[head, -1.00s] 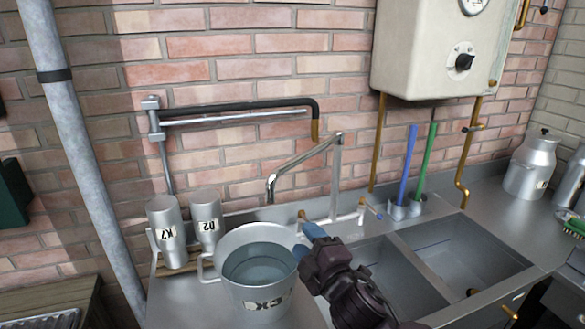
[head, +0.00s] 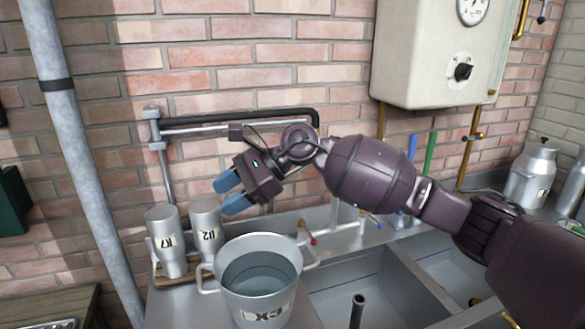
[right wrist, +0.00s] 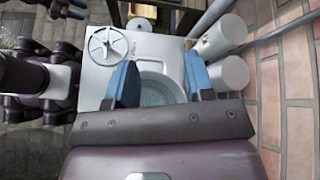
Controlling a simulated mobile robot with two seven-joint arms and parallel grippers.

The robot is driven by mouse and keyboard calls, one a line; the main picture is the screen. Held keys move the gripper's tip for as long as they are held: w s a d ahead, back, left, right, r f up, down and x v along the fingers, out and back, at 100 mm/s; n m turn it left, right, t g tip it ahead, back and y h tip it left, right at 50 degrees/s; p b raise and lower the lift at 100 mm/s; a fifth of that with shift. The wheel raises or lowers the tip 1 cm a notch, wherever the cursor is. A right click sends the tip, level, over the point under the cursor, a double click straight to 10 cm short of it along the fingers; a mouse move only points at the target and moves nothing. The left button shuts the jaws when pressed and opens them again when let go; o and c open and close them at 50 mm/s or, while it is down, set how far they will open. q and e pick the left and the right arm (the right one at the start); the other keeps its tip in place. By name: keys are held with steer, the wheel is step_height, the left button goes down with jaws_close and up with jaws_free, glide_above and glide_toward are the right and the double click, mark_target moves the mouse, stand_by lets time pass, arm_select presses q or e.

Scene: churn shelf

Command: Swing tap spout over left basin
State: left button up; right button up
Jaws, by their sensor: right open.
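The tap's upright (head: 335,215) and base with a red-tipped and a blue-tipped handle show behind the sink. The spout is hidden behind my right arm, so I cannot tell where it points. The left basin (head: 392,273) lies right of the bucket, with a dark upright pipe (head: 357,310) in it. My right gripper (head: 224,194) is open in front of the wall, above and behind the metal bucket, its blue fingers pointing left. In the right wrist view, the open fingers (right wrist: 160,84) have nothing visible held between them.
The water-filled bucket (head: 260,306) stands on the counter left of the basins. Two metal cans, K7 (head: 167,235) and D2 (head: 206,220), stand behind it. A pipe arm with a black hose (head: 240,112) is on the wall. A boiler (head: 425,50) hangs at upper right.

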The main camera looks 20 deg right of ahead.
steer(key=w+d+r+n+h, duration=0.1)
steer(key=d+h, duration=0.1)
steer(key=d, duration=0.1)
steer(key=w+d+r+h, duration=0.2)
steer(key=d, duration=0.1)
steer(key=w+d+r+n+t+h, duration=0.1)
steer(key=d+h, duration=0.1)
steer(key=shift+w+d+r+n, duration=0.3)
steer(key=shift+d+r, duration=0.1)
steer(key=w+d+r+h, duration=0.2)
steer(key=d+r+h, duration=0.3)
steer(key=d+r, duration=0.15)
steer(key=f, duration=0.7)
steer(key=w+f+p, duration=0.1)
steer(key=f, duration=0.3)
steer(key=shift+w+a+f, duration=0.1)
steer(key=shift+a+f, duration=0.1)
steer(key=shift+a, duration=0.05)
steer(key=shift+c, duration=0.4)
jaws_close()
